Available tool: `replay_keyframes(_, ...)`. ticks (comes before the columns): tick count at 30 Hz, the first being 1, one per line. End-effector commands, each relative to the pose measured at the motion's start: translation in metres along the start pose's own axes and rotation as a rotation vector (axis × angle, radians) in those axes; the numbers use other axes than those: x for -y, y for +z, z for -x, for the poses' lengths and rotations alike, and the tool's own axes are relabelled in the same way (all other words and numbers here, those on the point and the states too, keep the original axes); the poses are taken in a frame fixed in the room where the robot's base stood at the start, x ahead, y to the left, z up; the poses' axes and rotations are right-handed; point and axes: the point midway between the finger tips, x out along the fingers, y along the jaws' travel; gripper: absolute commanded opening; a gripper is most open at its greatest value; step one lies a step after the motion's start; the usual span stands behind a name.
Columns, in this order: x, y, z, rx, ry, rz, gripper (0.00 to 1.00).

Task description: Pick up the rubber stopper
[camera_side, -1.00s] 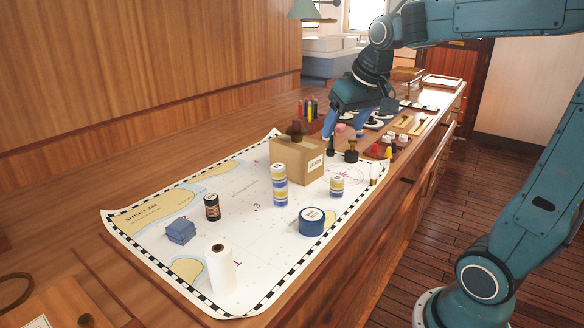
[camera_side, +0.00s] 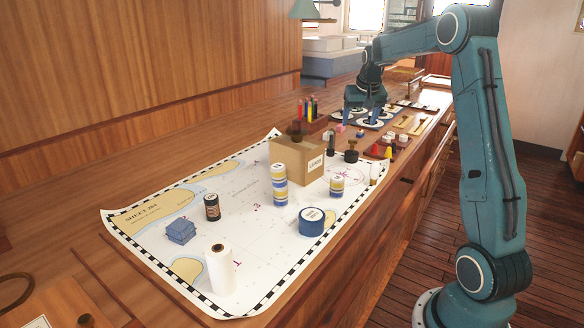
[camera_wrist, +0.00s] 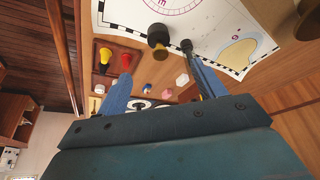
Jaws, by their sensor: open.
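My gripper (camera_side: 362,120) is over the far part of the counter, its blue fingers pointing down and apart. The wrist view also shows my open gripper (camera_wrist: 160,70), with nothing held between its fingers. I cannot tell for sure which thing is the rubber stopper. A dark knob-like piece with a brass-coloured base (camera_side: 351,151) stands near the chart's far edge; it also shows in the wrist view (camera_wrist: 158,38). A brown stopper-shaped piece (camera_side: 295,130) sits on the cardboard box (camera_side: 312,164). Small pink (camera_wrist: 168,93) and white (camera_wrist: 182,79) pieces lie between the fingers' lines.
A dark upright piece (camera_side: 331,143) stands beside the box. A tray with red and yellow pieces (camera_side: 380,151) lies at the counter's front edge. Banded cylinders (camera_side: 279,185), blue tape (camera_side: 312,222) and a white roll (camera_side: 220,268) stand on the chart (camera_side: 240,240).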

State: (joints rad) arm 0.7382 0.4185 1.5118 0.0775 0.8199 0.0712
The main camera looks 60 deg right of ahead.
Motion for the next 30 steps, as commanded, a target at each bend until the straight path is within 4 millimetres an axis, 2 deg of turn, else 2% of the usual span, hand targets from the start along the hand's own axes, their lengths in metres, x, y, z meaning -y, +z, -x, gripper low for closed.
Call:
replay_keyframes(11,-0.003,-0.002,-0.009,0.002,0.003,-0.005,0.69)
replay_keyframes(17,-0.003,-0.001,-0.032,0.004,0.003,-0.005,0.69)
replay_keyframes(24,-0.003,-0.001,-0.068,0.004,0.002,-0.005,0.69)
replay_keyframes(30,-0.003,-0.002,-0.086,0.002,0.002,-0.005,0.69)
